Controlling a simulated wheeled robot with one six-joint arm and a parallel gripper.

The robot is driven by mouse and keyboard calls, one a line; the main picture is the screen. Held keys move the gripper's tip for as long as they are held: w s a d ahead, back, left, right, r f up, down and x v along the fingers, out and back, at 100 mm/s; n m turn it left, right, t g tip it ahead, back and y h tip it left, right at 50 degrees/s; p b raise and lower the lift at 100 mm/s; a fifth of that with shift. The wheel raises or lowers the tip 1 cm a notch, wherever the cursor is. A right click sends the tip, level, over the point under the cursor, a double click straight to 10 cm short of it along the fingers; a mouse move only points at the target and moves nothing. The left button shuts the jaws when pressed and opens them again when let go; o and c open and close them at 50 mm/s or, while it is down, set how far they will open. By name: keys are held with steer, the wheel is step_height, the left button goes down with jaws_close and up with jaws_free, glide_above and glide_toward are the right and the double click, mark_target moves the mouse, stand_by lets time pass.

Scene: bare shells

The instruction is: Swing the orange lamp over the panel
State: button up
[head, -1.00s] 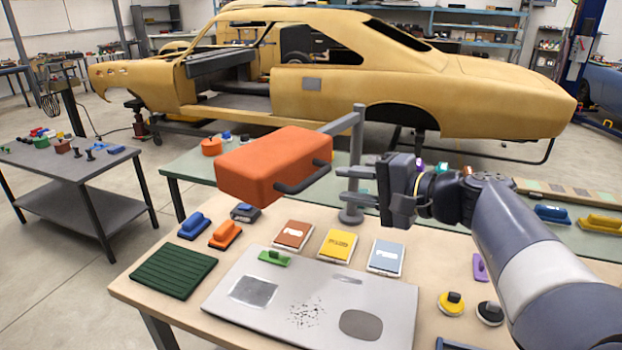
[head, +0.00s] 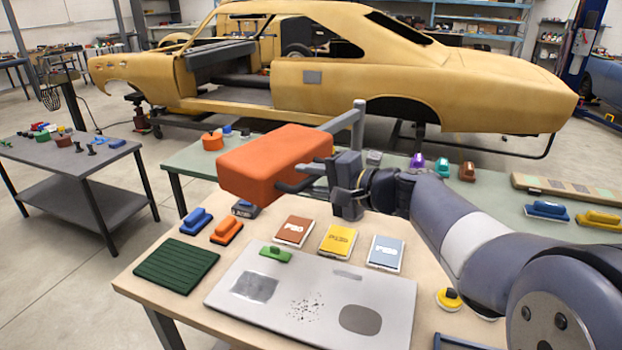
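The orange lamp (head: 262,162) is a boxy head on a grey jointed arm and post (head: 357,125). It hangs above the back edge of the front table, behind and left of the panel. A dark bar handle (head: 286,187) sticks out on its near right side. My gripper (head: 316,180) is at the right part of this handle, its fingers apart, one above and one below it. Whether they touch the handle is hard to see.
Sanding packs in brown (head: 293,232), yellow (head: 337,241) and blue-grey (head: 385,254) lie behind the panel. A green block (head: 276,254) sits on its back edge. A green ribbed mat (head: 177,266) and blue and orange blocks are at left. A yellow car shell (head: 400,70) stands behind.

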jaws_close()
stand_by(0.3)
steer(key=a+b, duration=0.1)
steer(key=w+a+m+t, duration=0.1)
steer(key=a, duration=0.1)
steer(key=shift+w+a+h+b, duration=0.1)
steer(key=shift+w+h+b, duration=0.05)
steer(key=shift+h+b, duration=0.25)
steer(key=shift+o, duration=0.6)
jaws_free()
